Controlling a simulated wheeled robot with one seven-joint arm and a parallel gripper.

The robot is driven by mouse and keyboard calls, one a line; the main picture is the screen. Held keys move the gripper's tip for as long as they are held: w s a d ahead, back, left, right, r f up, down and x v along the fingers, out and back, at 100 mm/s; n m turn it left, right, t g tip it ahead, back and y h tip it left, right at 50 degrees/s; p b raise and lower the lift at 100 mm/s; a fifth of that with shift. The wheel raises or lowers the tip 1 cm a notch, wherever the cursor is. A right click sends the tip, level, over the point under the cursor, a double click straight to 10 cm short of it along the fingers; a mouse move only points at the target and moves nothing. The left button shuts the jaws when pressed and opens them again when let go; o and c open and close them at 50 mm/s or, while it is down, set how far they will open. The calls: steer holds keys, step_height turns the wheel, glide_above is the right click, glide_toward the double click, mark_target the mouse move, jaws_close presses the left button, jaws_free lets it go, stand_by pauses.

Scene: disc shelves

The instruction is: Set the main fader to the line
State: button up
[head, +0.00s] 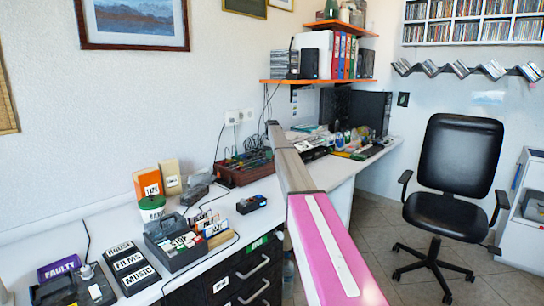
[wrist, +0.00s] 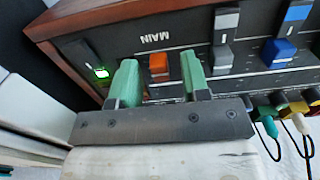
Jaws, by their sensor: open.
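The main fader has an orange cap (wrist: 158,66) on a dark mixer panel (wrist: 175,37), beside the upside-down word MAIN. My gripper (wrist: 159,78) is open, its two green fingers standing one on each side of the orange cap. A small gap shows between each finger and the cap. Pale tick marks show on the panel near the fingers; I cannot tell which one is the line, as the gripper covers the lower part. In the head view the wood-sided mixer (head: 238,173) stands on the desk, small and partly behind my arm; my gripper is hidden there.
A grey fader cap (wrist: 222,56) and a blue one (wrist: 279,50) sit right of the main fader. Coloured cable plugs (wrist: 285,108) stick out at the panel's lower right. A green light (wrist: 101,72) glows at left. The black chair (head: 455,185) stands right of the desk.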

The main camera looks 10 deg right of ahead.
jaws_close()
steer(key=shift+w+a, duration=0.6)
steer(key=shift+w, duration=0.25)
steer(key=shift+w+a, duration=0.6)
steer(key=shift+w, duration=0.25)
steer(key=shift+s, duration=0.1)
jaws_free()
steer(key=shift+r, duration=0.15)
